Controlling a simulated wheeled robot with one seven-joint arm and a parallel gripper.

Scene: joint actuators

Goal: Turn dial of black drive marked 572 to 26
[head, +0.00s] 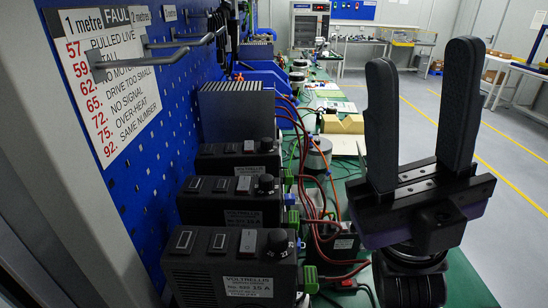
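Three black drives stand in a row along the left side of the bench: a near one (230,270), a middle one (228,203) and a far one (238,160). Each has a dark round knob at its right top corner: the near dial (278,239), the middle dial (266,183) and the far dial (267,145). The near label seems to read No. 820; the other labels are too small to read, so I cannot tell which is 572. My gripper (423,75) is open and empty at the right, fingers upward, apart from the drives.
A finned grey box (237,112) stands behind the drives. Red and green cables (318,220) run right of them over the green bench (468,285). Metal hooks (160,58) stick out from the blue pegboard (150,190). Open floor (500,130) lies at the right.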

